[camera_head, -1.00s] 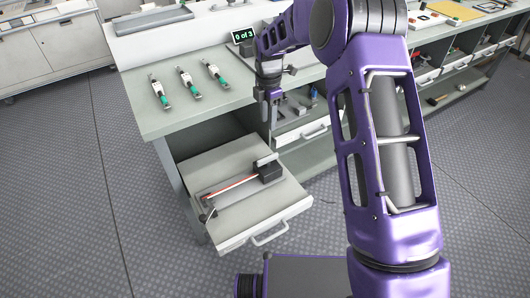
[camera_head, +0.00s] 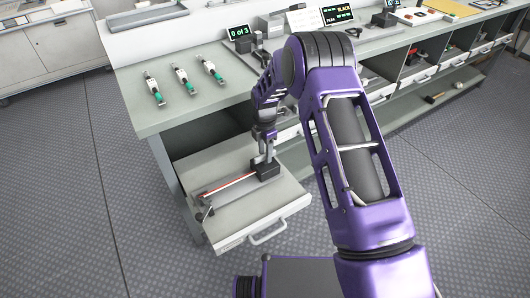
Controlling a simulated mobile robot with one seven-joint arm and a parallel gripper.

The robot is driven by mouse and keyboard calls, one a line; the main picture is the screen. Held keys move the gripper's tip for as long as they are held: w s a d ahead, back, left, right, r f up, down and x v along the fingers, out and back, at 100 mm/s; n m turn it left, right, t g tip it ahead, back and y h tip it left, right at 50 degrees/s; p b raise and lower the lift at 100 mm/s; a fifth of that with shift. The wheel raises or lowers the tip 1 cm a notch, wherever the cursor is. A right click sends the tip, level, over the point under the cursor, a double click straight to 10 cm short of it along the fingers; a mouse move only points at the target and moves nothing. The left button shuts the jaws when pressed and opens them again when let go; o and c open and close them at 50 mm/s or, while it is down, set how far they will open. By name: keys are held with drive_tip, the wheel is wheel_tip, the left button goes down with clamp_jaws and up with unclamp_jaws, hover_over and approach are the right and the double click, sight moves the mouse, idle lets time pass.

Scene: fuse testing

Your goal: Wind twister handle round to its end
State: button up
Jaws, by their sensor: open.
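The twister (camera_head: 228,188) lies on the pulled-out drawer (camera_head: 270,213). It has a long grey base with a red rod along it. A dark block (camera_head: 268,171) stands at its right end, and a small dark crank-like part (camera_head: 205,213) is at its left end. My gripper (camera_head: 265,157) points down at the top of the dark block, its fingers open. The light grey handle on top of that block is mostly hidden by the gripper. I cannot tell whether the fingers touch it.
The workbench (camera_head: 205,113) stands behind the drawer, with several green-and-white fuse-like tools (camera_head: 182,77) on it. A small display (camera_head: 239,32) reads "0 of 3". Open shelves (camera_head: 420,72) run to the right. The drawer's front half is clear.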

clamp_jaws()
